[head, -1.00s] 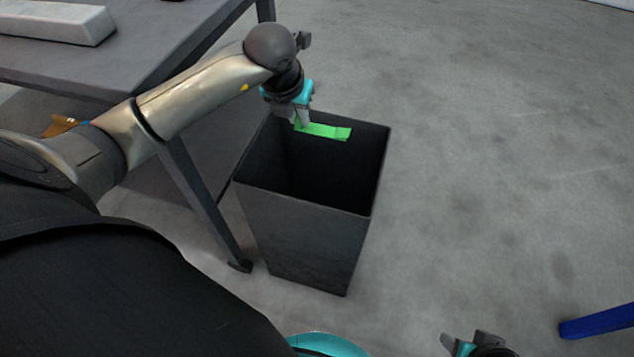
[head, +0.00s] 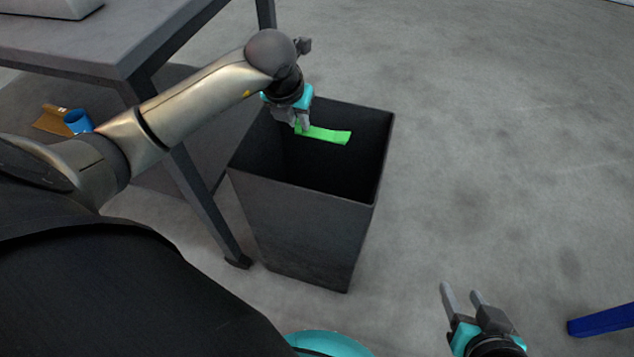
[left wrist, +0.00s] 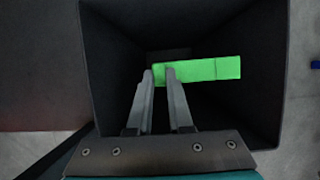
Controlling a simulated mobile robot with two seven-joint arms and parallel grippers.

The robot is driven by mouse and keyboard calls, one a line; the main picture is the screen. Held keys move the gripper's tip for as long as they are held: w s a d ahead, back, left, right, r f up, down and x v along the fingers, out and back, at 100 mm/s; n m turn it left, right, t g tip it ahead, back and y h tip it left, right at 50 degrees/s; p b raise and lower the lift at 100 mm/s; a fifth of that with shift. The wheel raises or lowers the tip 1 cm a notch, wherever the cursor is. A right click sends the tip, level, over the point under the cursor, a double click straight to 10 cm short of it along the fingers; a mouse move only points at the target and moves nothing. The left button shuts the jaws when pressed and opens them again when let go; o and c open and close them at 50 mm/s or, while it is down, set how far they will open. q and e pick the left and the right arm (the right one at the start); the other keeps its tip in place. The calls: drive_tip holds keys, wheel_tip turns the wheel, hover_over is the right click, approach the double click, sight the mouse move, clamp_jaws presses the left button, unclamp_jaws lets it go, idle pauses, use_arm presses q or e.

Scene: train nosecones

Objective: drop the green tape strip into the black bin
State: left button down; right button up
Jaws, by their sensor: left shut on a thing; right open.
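The green tape strip (head: 328,135) is held at its left end by my left gripper (head: 301,126) and sticks out to the right. The black bin (head: 300,235) stands upright on the floor with its mouth open. In the left wrist view the strip (left wrist: 205,71) lies across the view of the bin's dark inside, and the fingers of my left gripper (left wrist: 161,76) are shut on its left end. The bin's wall (left wrist: 262,80) surrounds it in that view. My right gripper (head: 462,295) is open and empty over the floor at the lower right.
A grey table (head: 120,50) stands at the upper left, its leg (head: 205,205) close to the bin's left side. A blue roll (head: 77,121) and a brown item (head: 50,119) are on its lower shelf. A blue bar (head: 600,321) is at the right edge. The floor right of the bin is clear.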

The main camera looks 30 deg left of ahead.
use_arm(q)
drive_tip(key=c, duration=0.8)
unclamp_jaws()
drive_tip(key=shift+o, duration=0.2)
drive_tip(key=shift+r, duration=0.1)
drive_tip(key=shift+s+r+p, duration=0.15)
drive_tip(key=shift+r+p, duration=0.2)
drive_tip(key=shift+r, duration=0.1)
use_arm(e)
drive_tip(key=s+d+g+h+p, duration=0.2)
drive_tip(key=s+d+g, duration=0.2)
drive_tip(key=d, duration=0.1)
use_arm(q)
drive_tip(key=p+v, duration=0.4)
drive_tip(key=v, duration=1)
drive_tip(key=shift+s, duration=0.2)
use_arm(e)
wheel_tip(320, 180, down, 8)
drive_tip(key=s+g, duration=0.1)
drive_tip(key=shift+f, duration=0.2)
use_arm(q)
drive_tip(key=shift+d, duration=0.1)
use_arm(e)
drive_tip(key=shift+s, duration=0.1)
